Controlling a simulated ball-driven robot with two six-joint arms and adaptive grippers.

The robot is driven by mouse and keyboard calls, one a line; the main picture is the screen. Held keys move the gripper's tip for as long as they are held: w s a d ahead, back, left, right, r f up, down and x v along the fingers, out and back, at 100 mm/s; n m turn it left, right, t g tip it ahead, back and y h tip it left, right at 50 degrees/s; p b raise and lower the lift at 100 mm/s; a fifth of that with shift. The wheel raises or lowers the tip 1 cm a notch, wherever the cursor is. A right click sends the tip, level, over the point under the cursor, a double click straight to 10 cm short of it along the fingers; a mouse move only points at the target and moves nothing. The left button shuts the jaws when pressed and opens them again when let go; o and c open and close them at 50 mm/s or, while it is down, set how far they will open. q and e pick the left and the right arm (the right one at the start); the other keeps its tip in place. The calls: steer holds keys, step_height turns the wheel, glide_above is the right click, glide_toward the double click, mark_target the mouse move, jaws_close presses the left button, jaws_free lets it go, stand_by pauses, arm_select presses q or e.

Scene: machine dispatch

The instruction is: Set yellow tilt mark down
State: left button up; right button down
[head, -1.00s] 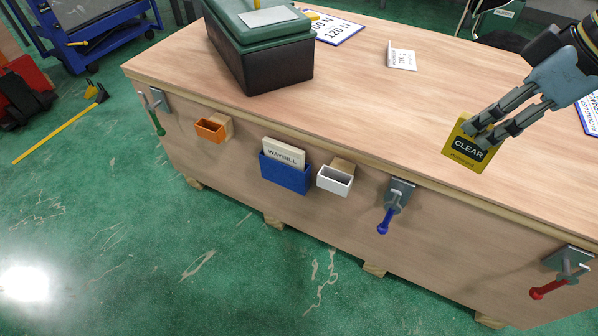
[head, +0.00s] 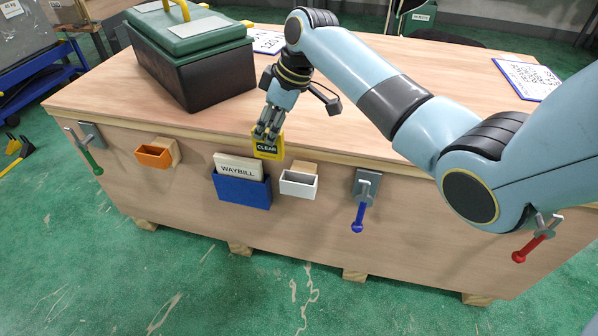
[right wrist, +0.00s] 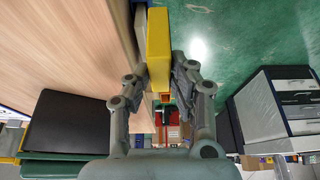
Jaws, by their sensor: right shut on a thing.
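The yellow tilt mark (head: 268,151) is a small yellow block with a black CLEAR label, at the crate's front edge in the head view. My right gripper (head: 268,135) is shut on it from above and holds it upright near the white holder and the blue pocket. In the right wrist view the yellow mark (right wrist: 158,50) stands between the fingers of my right gripper (right wrist: 160,75). Whether its lower edge touches anything cannot be told. My left gripper is not in view.
On the crate's front are an orange holder (head: 153,157), a blue pocket (head: 243,190) with a WAYBILL card (head: 238,168), a white holder (head: 298,184), and green (head: 95,164), blue (head: 358,218) and red (head: 528,249) handled clamps. A dark green-lidded case (head: 205,80) stands on the wooden top (head: 350,130).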

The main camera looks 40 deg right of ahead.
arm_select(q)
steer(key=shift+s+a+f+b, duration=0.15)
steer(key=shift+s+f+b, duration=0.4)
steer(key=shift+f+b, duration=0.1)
arm_select(e)
steer(key=shift+s+d+f, duration=0.6)
steer(key=shift+s+f, duration=0.35)
steer(key=shift+f, duration=0.4)
steer(key=shift+s+d+f, duration=0.6)
steer(key=shift+s+f, duration=0.4)
steer(key=shift+f, duration=0.3)
steer(key=shift+s+d+f, duration=0.6)
steer(key=shift+s+f, duration=0.35)
steer(key=shift+f, duration=0.4)
steer(key=shift+f, duration=0.2)
steer(key=c, duration=1.2)
jaws_free()
steer(key=shift+o, duration=0.2)
